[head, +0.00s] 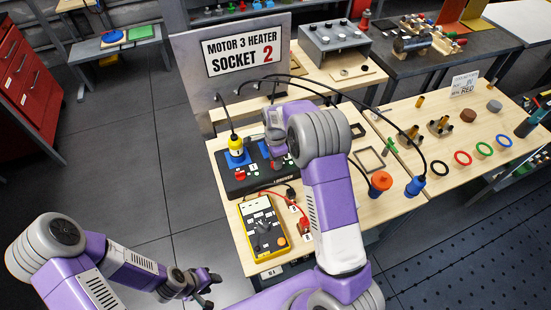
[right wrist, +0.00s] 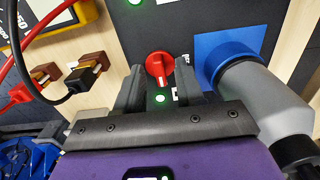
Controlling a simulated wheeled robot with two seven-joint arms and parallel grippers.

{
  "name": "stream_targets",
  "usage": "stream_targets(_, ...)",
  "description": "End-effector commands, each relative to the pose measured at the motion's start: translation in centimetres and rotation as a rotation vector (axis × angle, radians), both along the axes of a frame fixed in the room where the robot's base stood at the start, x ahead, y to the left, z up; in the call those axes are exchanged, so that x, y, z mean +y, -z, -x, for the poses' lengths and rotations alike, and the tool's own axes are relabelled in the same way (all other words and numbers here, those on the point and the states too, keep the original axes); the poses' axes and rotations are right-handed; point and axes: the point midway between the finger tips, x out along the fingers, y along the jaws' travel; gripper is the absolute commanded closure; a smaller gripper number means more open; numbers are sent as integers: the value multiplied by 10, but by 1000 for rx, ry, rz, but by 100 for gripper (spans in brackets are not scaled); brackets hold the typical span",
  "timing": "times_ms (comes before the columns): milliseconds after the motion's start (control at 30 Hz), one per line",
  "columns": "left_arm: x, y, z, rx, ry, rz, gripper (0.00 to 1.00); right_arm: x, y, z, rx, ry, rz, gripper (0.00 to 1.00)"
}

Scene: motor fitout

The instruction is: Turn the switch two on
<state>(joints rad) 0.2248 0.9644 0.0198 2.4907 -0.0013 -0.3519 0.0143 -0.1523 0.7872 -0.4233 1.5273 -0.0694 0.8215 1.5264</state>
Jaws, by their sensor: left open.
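The black panel (head: 262,184) lies on the wooden bench with two red rotary switches. The left switch (head: 240,175) is in plain sight in the head view. My right gripper (head: 277,160) is over the right switch, which it mostly hides there. In the right wrist view this red switch (right wrist: 160,66) sits between the two fingertips of my right gripper (right wrist: 160,85). I cannot tell whether the fingers press on it. My left gripper (head: 203,282) is open and empty, off the bench at lower left.
A grey plug (right wrist: 262,92) stands in the blue socket close beside the right fingers. A yellow plug (head: 235,146) is in the other socket. The yellow multimeter (head: 262,228) with red and black leads is near. Rings (head: 463,158) lie on the right bench.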

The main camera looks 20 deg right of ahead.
Motion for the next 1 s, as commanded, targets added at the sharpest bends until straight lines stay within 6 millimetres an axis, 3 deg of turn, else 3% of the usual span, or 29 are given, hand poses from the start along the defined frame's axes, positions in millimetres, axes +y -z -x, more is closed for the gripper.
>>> stream_targets(500, 0, -4, 0, 0, 0, 0, 57, 0, -70, -1, -3, 0, 0, 63)
stream_targets(1000, 0, -4, 0, 0, 0, 0, 57, 0, -75, 0, -1, 0, 0, 63)
